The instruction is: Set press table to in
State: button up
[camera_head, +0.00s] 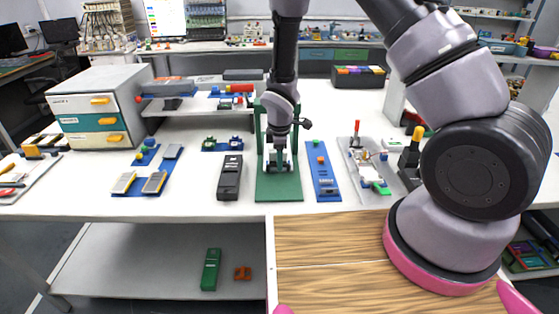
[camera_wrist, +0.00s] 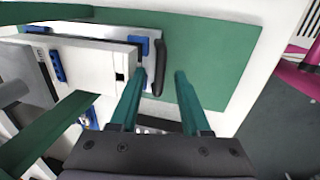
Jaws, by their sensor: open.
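The press is a green frame on a green base plate (camera_head: 279,190), standing on the white bench in the head view; its base plate also fills the top of the wrist view (camera_wrist: 215,55). The press table (camera_wrist: 95,60) is a pale sliding plate with blue blocks at its sides and a black bar handle (camera_wrist: 160,66) at its end. My gripper (camera_head: 279,165) is low in front of the press. In the wrist view my gripper (camera_wrist: 162,78) is open, with its green fingers on either side of the handle's line. Whether the fingers touch the handle cannot be told.
A black box (camera_head: 230,178) stands left of the press and a blue strip (camera_head: 322,172) lies close on its right. A tray with small parts (camera_head: 366,170) is further right. A drawer cabinet (camera_head: 98,105) stands at the left. The front bench edge is near the base plate.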

jog(key=shift+w+f, duration=0.1)
jog(key=shift+f, duration=0.25)
grip_shut()
dwell(1.2)
